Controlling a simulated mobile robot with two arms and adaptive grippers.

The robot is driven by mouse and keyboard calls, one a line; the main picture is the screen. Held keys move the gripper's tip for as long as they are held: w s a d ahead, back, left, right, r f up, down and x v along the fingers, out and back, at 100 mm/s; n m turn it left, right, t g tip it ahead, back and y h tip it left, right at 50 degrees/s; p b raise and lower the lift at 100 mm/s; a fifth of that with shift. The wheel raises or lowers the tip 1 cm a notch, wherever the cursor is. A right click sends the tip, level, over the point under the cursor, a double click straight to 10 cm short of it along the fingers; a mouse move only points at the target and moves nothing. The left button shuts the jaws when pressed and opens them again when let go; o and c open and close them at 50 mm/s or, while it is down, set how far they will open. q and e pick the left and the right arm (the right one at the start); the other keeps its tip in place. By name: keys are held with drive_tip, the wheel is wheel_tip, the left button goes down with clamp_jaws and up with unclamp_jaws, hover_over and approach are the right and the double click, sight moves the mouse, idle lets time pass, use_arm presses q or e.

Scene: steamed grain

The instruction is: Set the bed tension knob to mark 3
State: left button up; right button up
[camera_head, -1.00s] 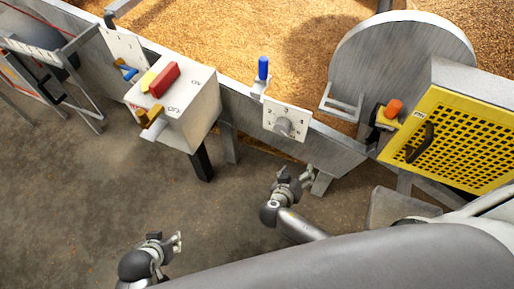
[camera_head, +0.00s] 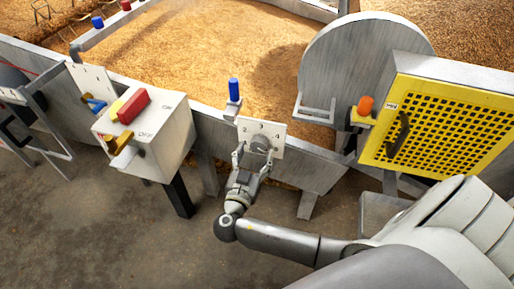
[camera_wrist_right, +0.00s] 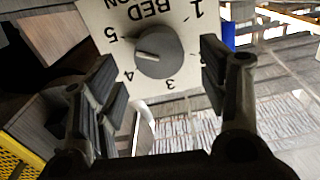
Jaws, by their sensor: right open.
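The bed tension knob (camera_head: 261,143) is a grey round knob on a white plate (camera_head: 273,129) fixed to the grain bed's side wall. In the right wrist view the knob (camera_wrist_right: 159,51) shows upside-down numbers around it: 1, 3, 4 and 5. Its pale pointer line faces left, seemingly between 4 and 5. The mark 2 is not readable there. My right gripper (camera_head: 252,160) is open, in front of the plate. In the wrist view its fingers (camera_wrist_right: 160,72) stand on either side of the knob, apart from it. My left gripper is not in view.
A blue-topped lever (camera_head: 234,91) rises just above the plate. To the right are an orange knob (camera_head: 365,104) and a yellow grille (camera_head: 440,125). Grain (camera_head: 230,50) lies behind the wall.

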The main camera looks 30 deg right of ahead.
sight(258, 147)
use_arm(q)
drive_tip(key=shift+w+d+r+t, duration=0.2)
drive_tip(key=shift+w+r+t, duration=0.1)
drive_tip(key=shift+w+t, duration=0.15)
use_arm(e)
drive_tip(key=shift+x, duration=1.9)
drive_tip(key=c, duration=1)
